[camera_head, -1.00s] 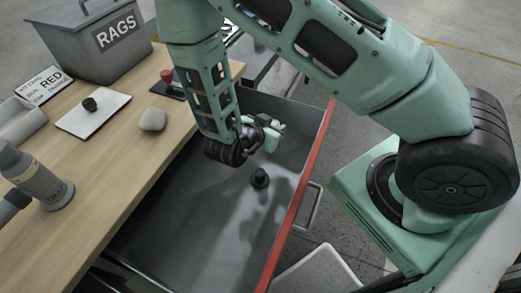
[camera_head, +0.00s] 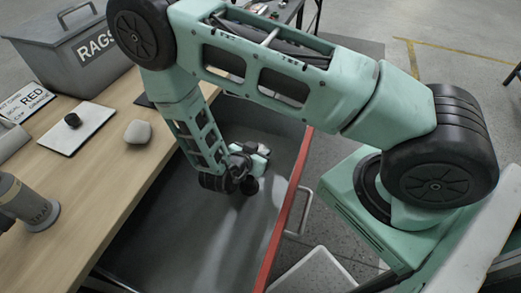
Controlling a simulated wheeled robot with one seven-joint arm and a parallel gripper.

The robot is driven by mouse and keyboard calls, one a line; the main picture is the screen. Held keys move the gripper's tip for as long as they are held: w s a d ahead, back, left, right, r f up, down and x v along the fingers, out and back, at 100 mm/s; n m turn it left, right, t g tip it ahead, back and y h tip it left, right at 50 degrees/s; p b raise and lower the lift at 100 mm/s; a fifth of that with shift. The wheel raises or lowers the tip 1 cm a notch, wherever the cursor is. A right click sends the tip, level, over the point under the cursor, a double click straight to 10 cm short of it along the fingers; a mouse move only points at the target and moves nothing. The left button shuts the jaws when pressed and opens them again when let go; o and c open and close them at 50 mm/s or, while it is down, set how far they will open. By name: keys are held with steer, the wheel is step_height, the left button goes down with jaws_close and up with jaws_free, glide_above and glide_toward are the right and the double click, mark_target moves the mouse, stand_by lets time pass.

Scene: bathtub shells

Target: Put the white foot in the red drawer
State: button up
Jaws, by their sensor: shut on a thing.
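The red drawer (camera_head: 283,215) is pulled open, with a red front edge and a grey inside. My gripper (camera_head: 257,160) is inside the drawer's outline, near its far right part, pointing away from the camera. It is shut on a small pale thing, which I take to be the white foot; the wrist and fingers hide most of it, so its shape is unclear. A black foot (camera_head: 249,186) shows in the drawer just below my gripper in the picture. I cannot tell whether the held thing touches the drawer floor.
The drawer's near floor is clear.

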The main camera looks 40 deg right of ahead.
steer(key=shift+s+f+b, duration=0.15)
steer(key=shift+f+b, duration=0.2)
steer(key=shift+f, duration=0.3)
steer(key=o, duration=1)
steer(key=shift+f, duration=0.1)
steer(key=shift+r, duration=0.4)
steer(key=v, duration=1.2)
steer(key=shift+r, duration=0.45)
steer(key=shift+r, duration=0.1)
